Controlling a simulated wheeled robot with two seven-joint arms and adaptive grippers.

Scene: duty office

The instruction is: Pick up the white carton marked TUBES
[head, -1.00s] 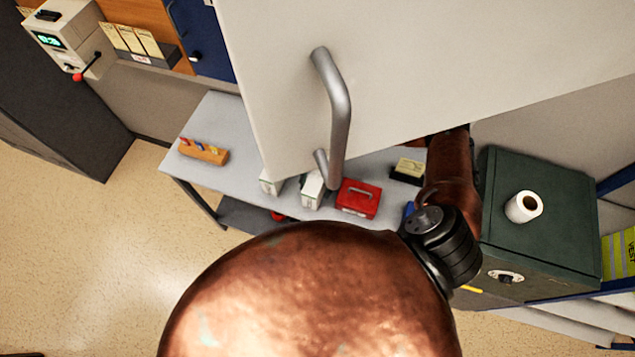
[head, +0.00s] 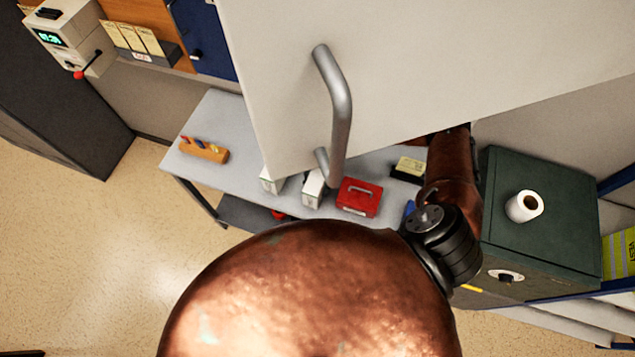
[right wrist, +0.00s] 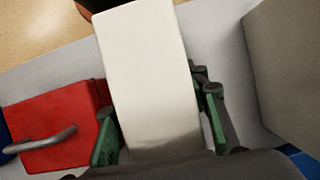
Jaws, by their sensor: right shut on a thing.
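Two white cartons stand side by side on the grey table, partly hidden by a pale door in the head view. The one nearer the red box (head: 314,191) is between the green-padded fingers of my right gripper (right wrist: 158,135). In the right wrist view, the plain pale face of this carton (right wrist: 150,75) fills the middle, and the gripper is shut on it. The other carton (head: 271,181) is to its left in the head view. No TUBES marking is readable on either. My right gripper is hidden in the head view. My left gripper is not in view.
The red box (head: 358,197) with a handle is close beside the held carton. The pale door (head: 270,90) with a metal handle (head: 336,100) hangs over the table. A wooden block (head: 204,150) lies at the table's left. A green safe (head: 540,235) stands right.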

